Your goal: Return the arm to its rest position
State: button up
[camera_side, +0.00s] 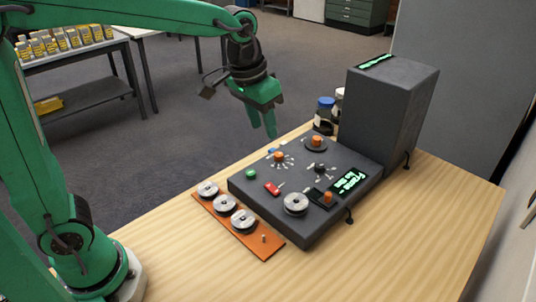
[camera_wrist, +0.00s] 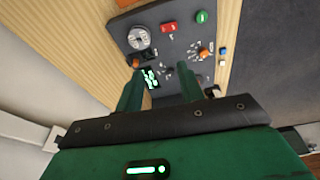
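My gripper (camera_side: 263,130) is green and hangs in the air beyond the far left edge of the grey control panel (camera_side: 262,235), fingers pointing down. In the wrist view my gripper (camera_wrist: 158,78) has its two fingers apart with nothing held between them; the panel shows behind them. My green arm reaches across the top of the side view from my base at the lower left. The fingers touch nothing that I can see.
The panel has knobs, buttons and a lit display (camera_side: 347,182), on a wooden table (camera_side: 400,250). A tall dark box (camera_side: 392,105) stands behind it. Jars (camera_side: 324,112) stand beside the box. An orange board (camera_side: 265,250) with metal discs lies in front.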

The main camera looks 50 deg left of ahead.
jog(key=s+a+t, duration=0.1)
jog(key=s+a, duration=0.1)
jog(key=s, duration=0.3)
jog(key=s+a+f+t, duration=0.1)
jog(key=s+a, duration=0.2)
jog(key=s, duration=0.3)
jog(key=s+a+n+t, duration=0.1)
jog(key=s+a, duration=0.1)
jog(key=s, duration=0.4)
jog(key=shift+a+f, duration=0.2)
jog(key=shift+a, duration=0.2)
